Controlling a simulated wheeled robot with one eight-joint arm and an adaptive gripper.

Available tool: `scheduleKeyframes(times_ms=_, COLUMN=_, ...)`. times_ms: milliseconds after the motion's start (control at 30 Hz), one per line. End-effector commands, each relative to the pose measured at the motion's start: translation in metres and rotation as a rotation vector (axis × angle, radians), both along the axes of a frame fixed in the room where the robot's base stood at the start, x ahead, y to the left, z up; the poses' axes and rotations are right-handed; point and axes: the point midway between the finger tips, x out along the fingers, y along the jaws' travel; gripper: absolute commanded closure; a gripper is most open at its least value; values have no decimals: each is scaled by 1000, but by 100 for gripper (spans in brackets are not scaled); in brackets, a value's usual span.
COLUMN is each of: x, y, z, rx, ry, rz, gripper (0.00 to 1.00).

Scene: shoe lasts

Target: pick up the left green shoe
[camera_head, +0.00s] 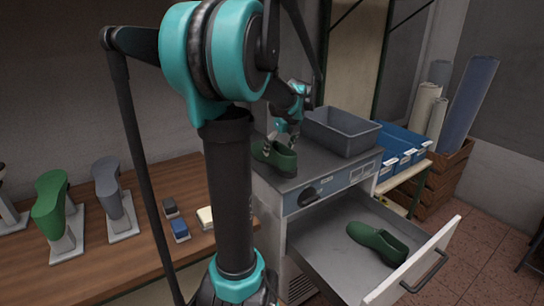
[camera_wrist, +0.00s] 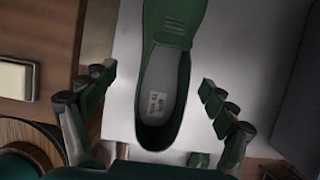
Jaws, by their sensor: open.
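One green shoe (camera_head: 275,158) stands on top of the grey machine (camera_head: 318,172), left of the grey bin. In the wrist view the same green shoe (camera_wrist: 165,100) shows from above, its heel toward my gripper and its toe end cut off by the top edge. My gripper (camera_head: 284,132) is over this shoe. In the wrist view my gripper (camera_wrist: 158,82) is open, with a finger on each side of the shoe and gaps between. A second green shoe (camera_head: 378,243) lies in the pulled-out drawer (camera_head: 330,238), to the right and lower.
A grey bin (camera_head: 341,130) stands on the machine close to the shoe's right. A wooden table (camera_head: 110,260) at left holds a green shoe last (camera_head: 50,205), a grey one (camera_head: 110,188) and small blocks. Blue bins (camera_head: 400,145) and fabric rolls (camera_head: 468,105) are at right.

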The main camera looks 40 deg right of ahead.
Motion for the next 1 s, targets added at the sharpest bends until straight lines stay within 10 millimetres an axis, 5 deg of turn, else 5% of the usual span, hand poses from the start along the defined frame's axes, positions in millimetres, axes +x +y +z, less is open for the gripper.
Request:
scheduleKeyframes(times_ms=400, x=9, y=-6, z=-47, rx=0, ry=0, rz=1, gripper=15)
scheduleKeyframes(times_ms=700, x=10, y=-6, z=-52, rx=0, ry=0, rz=0, gripper=15)
scheduleKeyframes(times_ms=1000, x=10, y=-6, z=-52, rx=0, ry=0, rz=0, gripper=51)
